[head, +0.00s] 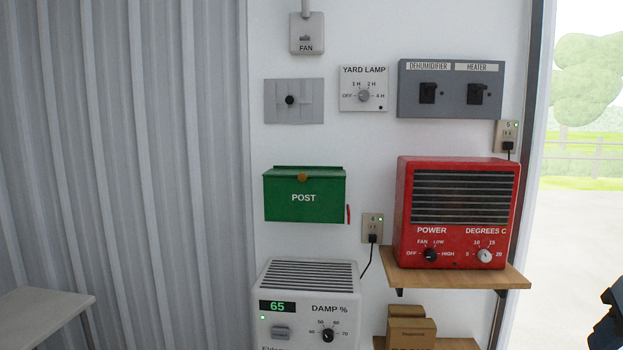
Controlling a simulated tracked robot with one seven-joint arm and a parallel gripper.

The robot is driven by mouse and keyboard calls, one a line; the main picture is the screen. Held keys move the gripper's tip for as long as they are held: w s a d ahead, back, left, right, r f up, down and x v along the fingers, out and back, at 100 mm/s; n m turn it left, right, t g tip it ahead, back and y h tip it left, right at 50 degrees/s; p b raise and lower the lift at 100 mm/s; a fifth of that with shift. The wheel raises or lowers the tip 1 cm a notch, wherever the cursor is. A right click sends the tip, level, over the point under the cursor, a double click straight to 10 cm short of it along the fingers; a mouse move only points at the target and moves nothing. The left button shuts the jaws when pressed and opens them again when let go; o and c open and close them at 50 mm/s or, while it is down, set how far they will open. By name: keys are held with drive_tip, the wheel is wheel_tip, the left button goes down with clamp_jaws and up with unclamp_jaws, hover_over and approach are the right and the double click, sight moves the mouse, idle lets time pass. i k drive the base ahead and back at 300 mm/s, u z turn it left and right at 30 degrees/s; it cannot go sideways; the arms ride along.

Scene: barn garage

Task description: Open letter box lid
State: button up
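The green letter box (304,204), marked POST, is fixed to the white wall near the middle of the head view. Its green lid (280,171) lies along the top and looks shut. A small orange-brown knob or tab (302,177) sits at the middle of the lid's front edge. A small red flag (348,214) is at the box's right side. My gripper cannot be made out; only a dark piece, probably of my arm, shows at the bottom right edge, well away from the box.
A white dehumidifier (310,275) stands below the box. A red heater (457,215) sits on a wooden shelf (455,276) to the right. A socket (372,228) with a plugged cord lies between them. Switch panels are above. Corrugated metal (130,150) is left.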

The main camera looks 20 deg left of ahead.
sight(302, 175)
drive_tip(key=k, duration=1.25)
drive_tip(key=u, duration=0.55)
drive_tip(key=i, duration=0.95)
drive_tip(key=u, duration=0.25)
drive_tip(key=i, duration=1.1)
drive_tip(key=z, duration=0.65)
drive_tip(key=k, duration=0.85)
drive_tip(key=z, duration=0.15)
drive_tip(key=i, duration=0.4)
